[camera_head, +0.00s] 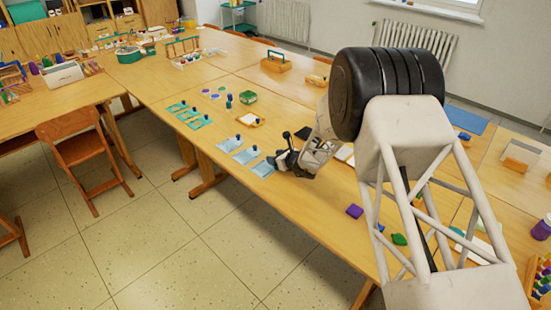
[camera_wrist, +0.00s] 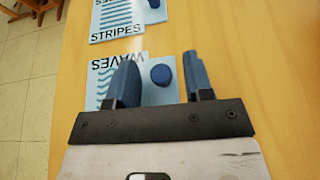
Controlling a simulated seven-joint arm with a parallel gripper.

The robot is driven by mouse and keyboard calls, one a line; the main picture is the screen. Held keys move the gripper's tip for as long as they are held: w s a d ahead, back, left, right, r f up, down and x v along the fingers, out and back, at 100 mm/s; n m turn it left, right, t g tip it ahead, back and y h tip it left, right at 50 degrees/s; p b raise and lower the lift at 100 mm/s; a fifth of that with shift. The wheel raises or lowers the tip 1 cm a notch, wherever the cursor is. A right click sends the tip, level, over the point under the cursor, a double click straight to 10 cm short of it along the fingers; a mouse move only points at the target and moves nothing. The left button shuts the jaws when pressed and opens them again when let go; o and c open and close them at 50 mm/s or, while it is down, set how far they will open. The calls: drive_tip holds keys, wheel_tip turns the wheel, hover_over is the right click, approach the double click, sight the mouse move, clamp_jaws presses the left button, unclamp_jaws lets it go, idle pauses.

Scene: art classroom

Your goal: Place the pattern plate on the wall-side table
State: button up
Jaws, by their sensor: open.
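My gripper (camera_head: 288,160) is over the long wooden table (camera_head: 310,192), close to a row of light blue pattern plates with dark blue knobs. In the wrist view my gripper (camera_wrist: 160,62) is open. A plate marked WAVES (camera_wrist: 150,97) lies below it, and its round blue knob (camera_wrist: 161,75) shows between the two fingers, which appear apart from it. The left finger hides part of that plate. A plate marked STRIPES (camera_wrist: 118,28) lies just beyond. In the head view the plates (camera_head: 230,144) lie near the table's front edge. Which table is the wall-side one is unclear.
Several teal plates (camera_head: 188,114) lie farther along the table. A chair (camera_head: 78,150) stands at left.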

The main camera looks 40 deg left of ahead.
drive_tip(key=shift+v, duration=5.95)
drive_tip(key=shift+w+d+r, duration=0.15)
drive_tip(key=shift+d+r, duration=0.15)
drive_tip(key=shift+r, duration=0.1)
drive_tip(key=s+d+r+n+h, duration=0.15)
drive_tip(key=d+r+n, duration=0.25)
drive_tip(key=d+r, duration=0.65)
drive_tip(key=s+d+r+n+h, duration=0.1)
drive_tip(key=s+d+r+n, duration=0.15)
drive_tip(key=d+r, duration=0.8)
drive_tip(key=s+d+r+n+h, duration=0.15)
drive_tip(key=d+r+n, duration=0.3)
drive_tip(key=d, duration=1.15)
drive_tip(key=s+d+r+n+t+h, duration=0.1)
drive_tip(key=s+d+n+h, duration=0.1)
drive_tip(key=s+d, duration=0.6)
drive_tip(key=s+d+r+n+h, duration=0.2)
drive_tip(key=s+d, duration=0.6)
drive_tip(key=d, duration=0.8)
drive_tip(key=s+d+r+n+t+h, duration=0.1)
drive_tip(key=s+d+r+n+h, duration=0.1)
drive_tip(key=s+d+h, duration=0.3)
drive_tip(key=s+d, duration=0.3)
drive_tip(key=d, duration=0.4)
drive_tip(key=shift+s+r+n+t+h, duration=0.25)
drive_tip(key=shift+s+n+t+h, duration=0.05)
drive_tip(key=shift+n+h, duration=0.1)
